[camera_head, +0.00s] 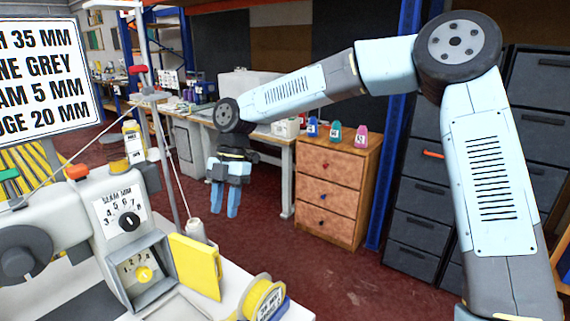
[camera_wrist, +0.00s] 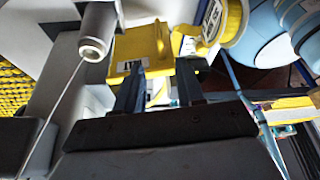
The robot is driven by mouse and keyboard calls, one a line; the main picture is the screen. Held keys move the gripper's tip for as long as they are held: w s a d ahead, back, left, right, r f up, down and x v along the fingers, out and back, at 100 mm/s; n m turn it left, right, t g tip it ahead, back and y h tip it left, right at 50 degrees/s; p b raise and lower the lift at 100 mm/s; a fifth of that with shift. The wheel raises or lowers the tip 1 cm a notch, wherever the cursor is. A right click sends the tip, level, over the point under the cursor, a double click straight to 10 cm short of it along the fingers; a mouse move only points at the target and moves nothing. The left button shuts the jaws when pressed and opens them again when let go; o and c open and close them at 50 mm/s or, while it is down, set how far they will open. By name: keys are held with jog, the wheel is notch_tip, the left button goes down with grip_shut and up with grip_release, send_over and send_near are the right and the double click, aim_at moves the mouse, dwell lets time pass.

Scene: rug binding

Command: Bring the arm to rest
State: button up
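My arm reaches from the right across the head view, with its elbow high. My gripper (camera_head: 225,213) hangs fingers down, beyond the sewing machine (camera_head: 98,215) and left of the wooden drawer unit (camera_head: 338,180). In the wrist view, its two dark fingers (camera_wrist: 160,85) stand apart with a gap between them. Nothing is seen held. The yellow flap (camera_head: 197,265) of the machine shows past the fingertips in the wrist view (camera_wrist: 122,50), apart from them as far as I can tell.
A thread cone (camera_head: 195,230) and a yellow tape roll (camera_head: 262,299) sit by the machine. A thin stand (camera_head: 172,150) with thread rises left of my gripper. Several small coloured bottles (camera_head: 336,132) top the drawer unit. Dark drawers (camera_head: 415,230) stand right. Open red floor lies between.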

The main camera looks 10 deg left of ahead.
jog(key=d+r+m+t+h, duration=0.1)
jog(key=d+r+m+t, duration=0.25)
jog(key=d+m, duration=0.7)
jog(key=d+r+m+t+h, duration=0.15)
jog(key=d+r+m, duration=0.35)
jog(key=d, duration=1)
jog(key=s+d+r+m+t, duration=0.1)
jog(key=s+d+m+t, duration=0.1)
jog(key=s+d+m, duration=0.5)
jog(key=s+d+r+m+t+y, duration=0.1)
jog(key=s+d+r+m+t, duration=0.1)
jog(key=s+d+m, duration=0.5)
jog(key=d+m, duration=0.3)
jog(key=d, duration=0.3)
jog(key=shift+d+t, duration=0.3)
jog(key=shift+t, duration=0.1)
jog(key=shift+s+r+y, duration=0.1)
jog(key=shift+y, duration=0.15)
